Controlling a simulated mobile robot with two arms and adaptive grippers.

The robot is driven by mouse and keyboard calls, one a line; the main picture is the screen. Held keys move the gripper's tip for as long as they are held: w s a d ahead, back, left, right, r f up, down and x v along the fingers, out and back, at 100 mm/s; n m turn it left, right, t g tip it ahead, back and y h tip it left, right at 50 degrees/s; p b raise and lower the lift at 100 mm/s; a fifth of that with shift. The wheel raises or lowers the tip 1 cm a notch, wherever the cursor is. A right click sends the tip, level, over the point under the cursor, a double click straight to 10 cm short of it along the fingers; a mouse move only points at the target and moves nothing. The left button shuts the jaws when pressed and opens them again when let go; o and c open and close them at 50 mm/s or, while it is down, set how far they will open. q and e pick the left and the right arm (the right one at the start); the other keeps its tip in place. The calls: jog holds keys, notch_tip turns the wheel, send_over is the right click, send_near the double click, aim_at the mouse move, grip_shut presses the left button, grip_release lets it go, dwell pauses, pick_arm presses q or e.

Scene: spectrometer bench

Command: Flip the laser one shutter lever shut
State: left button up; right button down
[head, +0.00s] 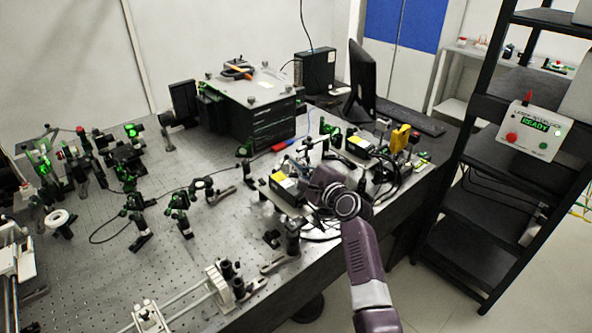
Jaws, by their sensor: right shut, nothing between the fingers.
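Two black laser boxes with yellow labels sit on the right part of the optical table (180,260): a nearer laser box (284,186) and a farther laser box (357,145). I cannot read which is laser one. No shutter lever can be made out at this size; the nearer box's right end is partly covered by my right arm. My right gripper (316,182) is shut and empty, just at the right end of the nearer laser box. Its fingertips are mostly hidden by my wrist, and I cannot tell whether they touch anything. My left gripper is out of view.
A large black instrument box (250,125) stands at the back beside a monitor (361,82). Several small optics mounts and cables crowd the table around the lasers. A black rack (497,190) on the right carries a control box (535,130) with a green READY display.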

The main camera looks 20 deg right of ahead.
jog(key=n, duration=0.1)
jog(key=n+b, duration=0.1)
jog(key=shift+s+a+r+n+t, duration=0.15)
jog(key=shift+a+r+n+t, duration=0.15)
jog(key=shift+a+r, duration=0.05)
jog(key=n, duration=0.1)
jog(key=a+n+b, duration=0.1)
jog(key=r+n+t, duration=0.1)
jog(key=shift+s+a+n, duration=0.25)
jog(key=shift+a+n, duration=0.05)
